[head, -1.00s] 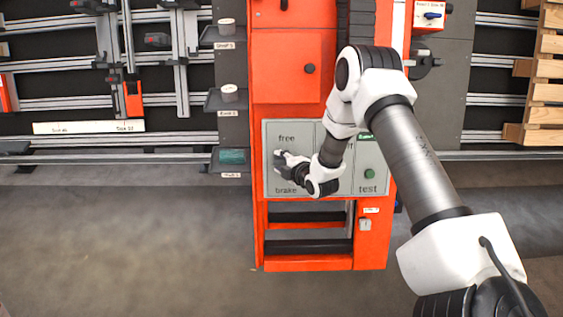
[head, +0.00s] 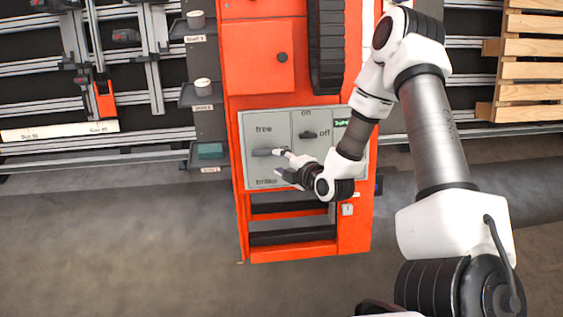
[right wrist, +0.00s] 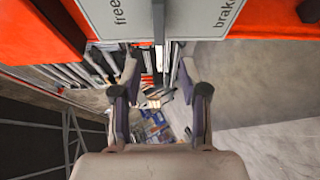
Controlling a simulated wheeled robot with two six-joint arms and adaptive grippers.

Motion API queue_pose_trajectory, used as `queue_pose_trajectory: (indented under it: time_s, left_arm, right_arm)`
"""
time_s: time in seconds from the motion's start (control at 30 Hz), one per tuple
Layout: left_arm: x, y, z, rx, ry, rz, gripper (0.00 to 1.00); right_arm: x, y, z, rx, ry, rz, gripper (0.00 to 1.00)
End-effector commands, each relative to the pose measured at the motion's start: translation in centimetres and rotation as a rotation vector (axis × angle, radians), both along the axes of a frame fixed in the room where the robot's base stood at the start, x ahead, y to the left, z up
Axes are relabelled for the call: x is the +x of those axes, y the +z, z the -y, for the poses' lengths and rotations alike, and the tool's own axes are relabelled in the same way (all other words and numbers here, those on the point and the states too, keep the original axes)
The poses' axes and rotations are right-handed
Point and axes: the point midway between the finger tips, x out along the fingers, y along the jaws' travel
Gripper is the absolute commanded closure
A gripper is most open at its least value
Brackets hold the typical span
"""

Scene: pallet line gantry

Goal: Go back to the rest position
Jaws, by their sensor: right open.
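My right gripper (head: 283,167) is in front of the grey control panel (head: 252,118). It is open and holds nothing. In the right wrist view, its two fingers (right wrist: 159,72) stand apart, with the panel (right wrist: 135,15) beyond them. The dark free/brake lever (head: 262,152) lies level between the words "free" and "brake". Its right end is close to the gripper's upper finger; I cannot tell whether they touch. It also shows in the right wrist view (right wrist: 158,22), ahead of the gap between the fingers. My left gripper is not in view.
The panel is on an orange cabinet (head: 256,60). An on/off knob (head: 308,135) is right of the lever. Shelves with small items, including a teal one (head: 210,150), stand at left. Wooden pallets (head: 545,70) are at right. The floor in front is clear.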

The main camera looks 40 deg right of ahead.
Motion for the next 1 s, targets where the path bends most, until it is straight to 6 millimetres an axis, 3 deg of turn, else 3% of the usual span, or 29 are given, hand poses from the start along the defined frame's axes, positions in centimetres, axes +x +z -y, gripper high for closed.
queue_pose_trajectory:
  time_s: [0.37,0.5,0.57,0.67,0.73,0.8,0.9,1.0]
  left_arm:
    - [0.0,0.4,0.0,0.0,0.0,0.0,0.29]
    - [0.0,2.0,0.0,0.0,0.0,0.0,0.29]
    - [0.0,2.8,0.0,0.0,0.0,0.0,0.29]
    - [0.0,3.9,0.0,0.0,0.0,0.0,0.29]
    - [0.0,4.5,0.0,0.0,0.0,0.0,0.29]
    - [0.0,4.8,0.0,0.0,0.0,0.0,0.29]
    - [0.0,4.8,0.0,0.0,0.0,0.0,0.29]
    - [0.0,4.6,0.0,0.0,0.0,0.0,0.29]
  right_arm:
    - [-0.3,-0.3,-0.2,-0.003,0.006,-0.017,0.56]
    - [-2.0,-2.1,-4.2,-0.054,0.122,-0.115,0.56]
    - [-4.1,-3.9,-7.0,-0.07,0.186,-0.217,0.56]
    - [-9.6,-7.4,-10.8,0.047,0.162,-0.458,0.56]
    - [-14.3,-9.4,-12.5,0.176,0.035,-0.651,0.56]
    - [-18.4,-10.6,-13.3,0.3,-0.155,-0.809,0.56]
    - [-23.1,-11.4,-13.3,0.466,-0.515,-0.952,0.56]
    - [-25.8,-11.4,-12.6,0.622,-0.886,-0.986,0.56]
